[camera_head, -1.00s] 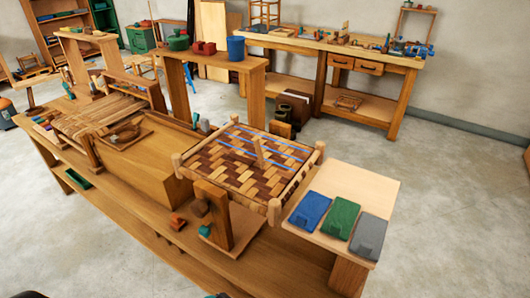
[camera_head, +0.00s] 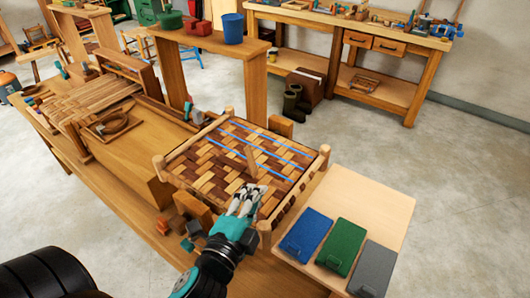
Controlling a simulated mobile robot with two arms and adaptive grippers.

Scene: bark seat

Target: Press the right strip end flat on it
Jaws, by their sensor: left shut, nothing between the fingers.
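The woven bark seat (camera_head: 203,184) has a light and dark checkered weave inside a round-railed wooden frame with corner posts. Thin blue lines (camera_head: 262,134) run across its far part. A light brown strip end (camera_head: 250,160) stands up from the weave near the middle; I cannot tell if it is the right strip end. My left gripper (camera_head: 250,188) is shut and empty, over the seat's near edge, below the raised strip end in the picture and apart from it. It hides part of the near rail. My right gripper is not in view.
A pale board (camera_head: 372,203) right of the seat carries blue (camera_head: 307,234), green (camera_head: 342,246) and grey (camera_head: 373,268) flat cases. A raised shelf (camera_head: 219,46) with a blue bucket (camera_head: 232,28) stands behind.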

